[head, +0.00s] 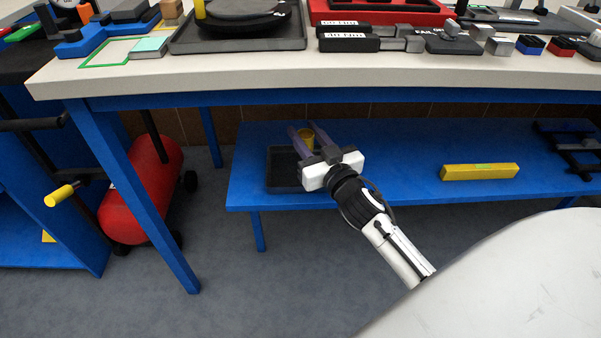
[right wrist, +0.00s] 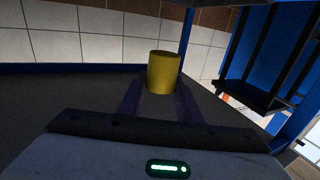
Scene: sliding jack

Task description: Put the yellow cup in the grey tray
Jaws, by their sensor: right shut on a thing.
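The yellow cup (head: 306,134) is held between the fingers of my right gripper (head: 306,138), over the blue lower shelf under the bench. The cup also shows upright at the fingertips in the right wrist view (right wrist: 162,72). The dark grey tray (head: 283,183) lies on the shelf, partly hidden under my right gripper. The cup appears at the tray's far side; I cannot tell whether it touches the tray floor. My left gripper is not in view.
The blue lower shelf (head: 400,150) is clear to the right up to a yellow bar (head: 480,172). The bench top (head: 230,72) overhangs the shelf and carries trays and blocks. A red tank (head: 145,190) stands on the floor at left.

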